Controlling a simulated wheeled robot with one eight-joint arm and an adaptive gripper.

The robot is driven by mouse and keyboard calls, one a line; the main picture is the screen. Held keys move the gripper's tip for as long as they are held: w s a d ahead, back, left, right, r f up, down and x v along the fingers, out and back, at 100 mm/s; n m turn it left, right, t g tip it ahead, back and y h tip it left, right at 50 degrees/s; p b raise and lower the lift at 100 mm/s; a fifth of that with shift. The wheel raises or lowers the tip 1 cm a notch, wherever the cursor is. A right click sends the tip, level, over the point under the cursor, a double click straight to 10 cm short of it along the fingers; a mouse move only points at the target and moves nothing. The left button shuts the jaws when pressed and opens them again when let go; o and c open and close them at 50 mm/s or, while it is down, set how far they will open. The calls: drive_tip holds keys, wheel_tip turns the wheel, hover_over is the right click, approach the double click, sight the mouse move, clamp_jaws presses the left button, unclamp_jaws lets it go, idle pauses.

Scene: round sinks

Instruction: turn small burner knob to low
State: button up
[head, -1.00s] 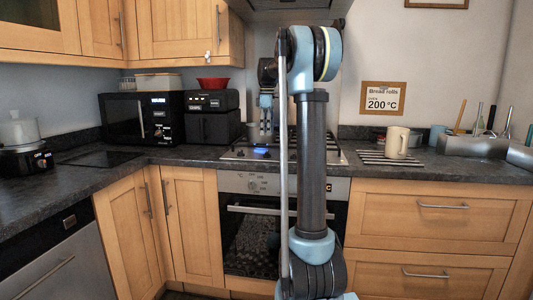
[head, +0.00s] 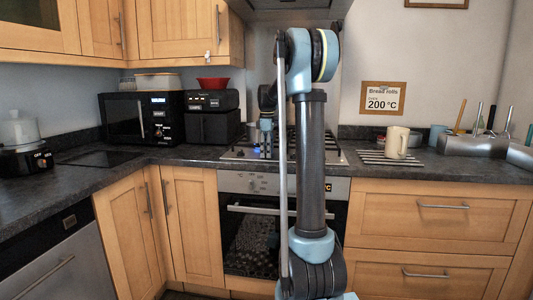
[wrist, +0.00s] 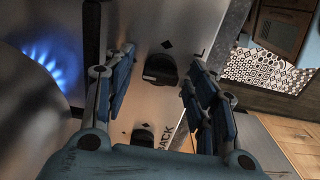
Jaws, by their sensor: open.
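In the wrist view, a dark stove knob (wrist: 160,69) sits on the metal hob panel between the fingers of my gripper (wrist: 161,60). The fingers are spread apart, with a gap on each side of the knob in the picture. A second dark knob (wrist: 142,137) is nearer my palm, partly hidden, beside lettering that reads "BACK". I cannot tell which knob is the small burner's. A blue flame (wrist: 45,66) burns at the left. In the head view, my gripper (head: 266,151) is low over the hob (head: 236,155), near the blue flame (head: 256,150).
The oven (head: 250,235) is below the hob. A microwave (head: 140,118) and a toaster-like black appliance (head: 212,127) stand to the left. A cream mug (head: 397,142) stands on a striped mat at the right. My arm hides part of the hob.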

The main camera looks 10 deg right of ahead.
drive_tip(key=c, duration=1)
drive_tip(key=shift+m, duration=1)
drive_tip(key=shift+c, duration=0.2)
drive_tip(key=o, duration=1)
drive_tip(key=shift+o, duration=0.2)
wheel_tip(320, 180, up, 12)
